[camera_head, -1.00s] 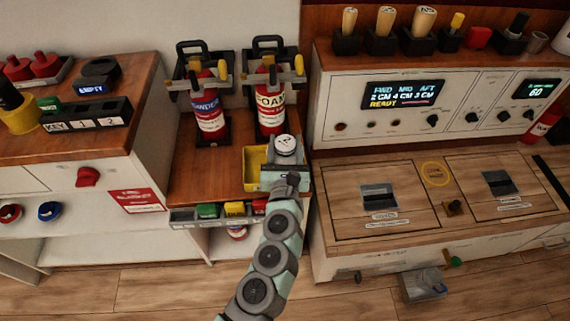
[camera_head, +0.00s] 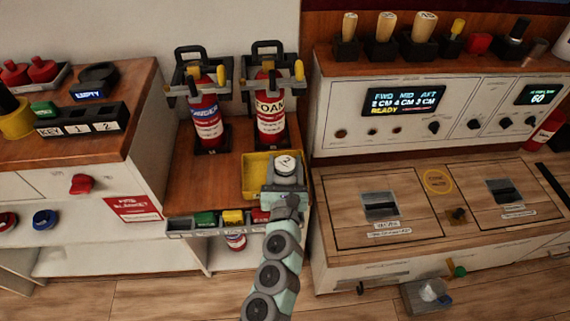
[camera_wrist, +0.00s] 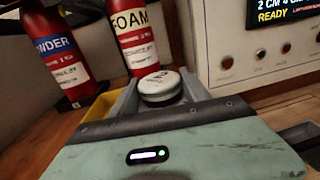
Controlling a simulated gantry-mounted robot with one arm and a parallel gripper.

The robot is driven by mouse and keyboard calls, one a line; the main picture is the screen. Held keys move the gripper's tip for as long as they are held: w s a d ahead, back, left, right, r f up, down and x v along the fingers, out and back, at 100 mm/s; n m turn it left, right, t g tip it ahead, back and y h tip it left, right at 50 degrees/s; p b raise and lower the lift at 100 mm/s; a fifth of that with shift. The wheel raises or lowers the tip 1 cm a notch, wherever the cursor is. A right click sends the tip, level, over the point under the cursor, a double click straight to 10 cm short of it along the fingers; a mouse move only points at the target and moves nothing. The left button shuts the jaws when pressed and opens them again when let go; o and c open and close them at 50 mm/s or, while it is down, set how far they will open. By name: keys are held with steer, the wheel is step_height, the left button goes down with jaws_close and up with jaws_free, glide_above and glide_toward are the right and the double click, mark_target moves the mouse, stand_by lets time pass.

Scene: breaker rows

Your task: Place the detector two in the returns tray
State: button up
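Detector two (camera_head: 287,163) is a round white puck with a dark band and a "2" on top. My gripper (camera_head: 287,182) is shut on it. In the wrist view the detector (camera_wrist: 160,86) sits upright between the two grey fingers. The yellow returns tray (camera_head: 254,187) is on the wooden counter. The detector appears over the tray's right part in the head view; whether it touches the tray floor cannot be told. My gripper hides the tray's front right. A yellow edge of the tray (camera_wrist: 92,107) shows left of the fingers in the wrist view.
Two red extinguishers, one labelled FOAM (camera_head: 270,112), stand in brackets behind the tray. A white control console (camera_head: 330,115) rises close on the right. A row of coloured blocks (camera_head: 232,217) lines the counter's front edge. Bare counter (camera_head: 205,178) lies left of the tray.

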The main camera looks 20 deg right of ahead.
steer(key=o, duration=0.3)
steer(key=shift+r, duration=0.3)
steer(key=p+v, duration=0.2)
steer(key=v, duration=1)
